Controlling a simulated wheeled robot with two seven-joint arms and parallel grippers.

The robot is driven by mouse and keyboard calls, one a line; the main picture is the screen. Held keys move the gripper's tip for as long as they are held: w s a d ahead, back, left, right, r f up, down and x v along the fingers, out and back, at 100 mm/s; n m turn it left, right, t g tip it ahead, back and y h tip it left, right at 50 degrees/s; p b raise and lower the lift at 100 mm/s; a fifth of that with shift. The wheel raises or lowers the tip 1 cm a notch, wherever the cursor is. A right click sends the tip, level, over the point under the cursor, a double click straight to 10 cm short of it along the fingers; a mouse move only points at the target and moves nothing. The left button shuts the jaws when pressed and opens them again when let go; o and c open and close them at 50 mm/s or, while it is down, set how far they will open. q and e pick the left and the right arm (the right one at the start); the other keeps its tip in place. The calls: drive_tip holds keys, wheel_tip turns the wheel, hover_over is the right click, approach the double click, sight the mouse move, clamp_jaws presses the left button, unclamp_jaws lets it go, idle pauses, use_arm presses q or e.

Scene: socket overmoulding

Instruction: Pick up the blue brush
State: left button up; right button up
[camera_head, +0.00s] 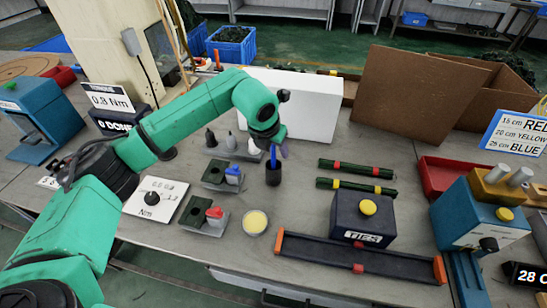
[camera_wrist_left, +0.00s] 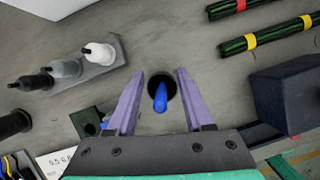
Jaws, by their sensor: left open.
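The blue brush (camera_head: 273,157) stands upright in a small dark cup (camera_head: 273,175) near the middle of the bench. In the left wrist view the blue brush (camera_wrist_left: 161,97) points up towards the camera out of the round dark cup (camera_wrist_left: 164,84). My left gripper (camera_head: 277,150) is above the cup at the brush. Its two purple fingers (camera_wrist_left: 157,100) are open, one on each side of the brush, with a gap on both sides. My right gripper is not in view.
A holder with bottles (camera_head: 233,148) stands left of the cup, and wire bundles (camera_head: 356,168) lie to the right. A dark TIES box (camera_head: 363,220), a yellow dish (camera_head: 255,222) and green fixtures (camera_head: 205,214) are nearer. A white box (camera_head: 300,105) stands behind.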

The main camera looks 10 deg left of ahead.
use_arm(q)
drive_tip(key=shift+s, duration=0.1)
clamp_jaws()
drive_tip(key=shift+r, duration=0.15)
